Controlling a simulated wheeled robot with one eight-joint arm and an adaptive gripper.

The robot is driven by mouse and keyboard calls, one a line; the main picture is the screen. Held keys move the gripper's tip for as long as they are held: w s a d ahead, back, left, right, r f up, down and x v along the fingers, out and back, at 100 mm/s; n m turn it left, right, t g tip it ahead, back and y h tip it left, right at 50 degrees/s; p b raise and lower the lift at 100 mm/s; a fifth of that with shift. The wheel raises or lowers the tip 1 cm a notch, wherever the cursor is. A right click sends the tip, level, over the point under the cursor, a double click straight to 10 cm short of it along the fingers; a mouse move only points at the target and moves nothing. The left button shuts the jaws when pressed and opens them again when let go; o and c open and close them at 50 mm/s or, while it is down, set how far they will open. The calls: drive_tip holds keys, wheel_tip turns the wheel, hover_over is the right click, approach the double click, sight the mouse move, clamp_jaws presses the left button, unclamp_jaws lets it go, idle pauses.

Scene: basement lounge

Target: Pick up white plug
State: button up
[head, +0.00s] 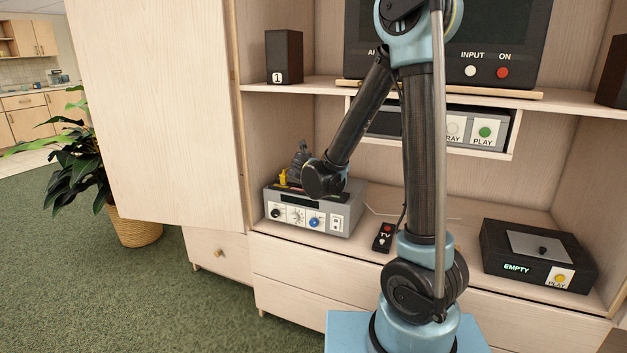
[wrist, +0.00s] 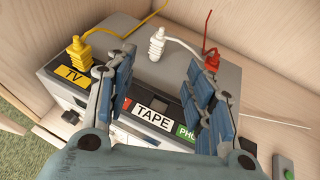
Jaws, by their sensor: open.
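The white plug (wrist: 157,43) stands upright on top of the grey switch box (wrist: 225,80), with a white cord at its tip. It cannot be made out in the head view. My gripper (wrist: 148,77) is open and empty above the box. In the wrist view the plug appears between and just beyond the two blue-padded fingers, and no contact shows. In the head view my gripper (head: 301,152) is over the grey box (head: 348,211), partly hidden by my arm.
A yellow plug (wrist: 80,54) at the TV label and a red plug (wrist: 212,60) flank the white plug, close to my fingers. A TAPE label (wrist: 153,112) is on the box. The shelf holds a TV remote (head: 383,237) and a black player (head: 540,257). A cabinet door (head: 155,110) stands left.

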drive_tip(key=x, duration=1.1)
drive_tip(key=shift+w+d+f, duration=0.1)
drive_tip(key=shift+w+f, duration=0.05)
drive_tip(key=shift+x, duration=2.65)
clamp_jaws()
